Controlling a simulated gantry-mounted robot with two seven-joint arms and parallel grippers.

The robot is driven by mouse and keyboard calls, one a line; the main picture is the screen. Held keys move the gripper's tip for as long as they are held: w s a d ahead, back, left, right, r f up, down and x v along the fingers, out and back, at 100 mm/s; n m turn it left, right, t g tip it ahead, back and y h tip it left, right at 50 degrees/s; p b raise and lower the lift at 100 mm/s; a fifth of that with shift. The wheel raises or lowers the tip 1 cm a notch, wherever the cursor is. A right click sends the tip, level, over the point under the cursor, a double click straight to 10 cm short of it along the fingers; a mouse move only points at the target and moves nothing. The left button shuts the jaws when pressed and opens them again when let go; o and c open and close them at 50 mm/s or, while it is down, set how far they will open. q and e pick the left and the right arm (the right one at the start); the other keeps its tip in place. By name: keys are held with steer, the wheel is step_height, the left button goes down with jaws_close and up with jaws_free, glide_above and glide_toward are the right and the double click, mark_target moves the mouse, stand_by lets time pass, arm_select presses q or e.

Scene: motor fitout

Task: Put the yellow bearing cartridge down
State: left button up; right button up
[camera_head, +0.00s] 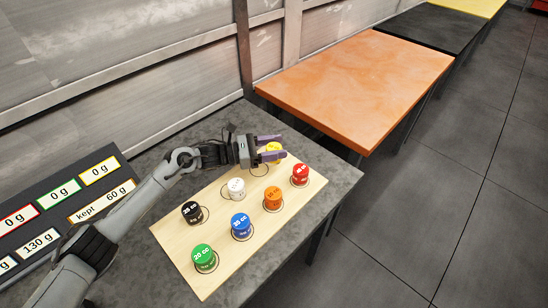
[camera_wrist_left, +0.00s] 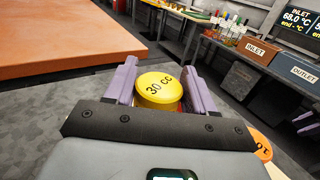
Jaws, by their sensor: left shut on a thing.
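The yellow bearing cartridge (camera_head: 273,150) is at the far edge of the pale wooden board (camera_head: 185,238). A drawn circle (camera_head: 259,169) shows on the board just below the gripper in the head view. I cannot tell whether the cartridge touches the board.
White (camera_head: 236,188), red (camera_head: 300,174), orange (camera_head: 272,198), black (camera_head: 192,211), blue (camera_head: 241,226) and green (camera_head: 203,257) cartridges stand on the board. A display panel (camera_head: 60,205) with gram readings is at left. An orange table (camera_head: 360,80) stands beyond.

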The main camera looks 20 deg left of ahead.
arm_select(q)
steer(key=shift+a+f+b, duration=0.1)
steer(key=shift+f+b, duration=0.25)
steer(key=shift+f, duration=1.6)
steer(key=shift+f, duration=0.15)
steer(key=o, duration=1.4)
steer(key=v, duration=1.2)
steer(key=shift+p, duration=0.4)
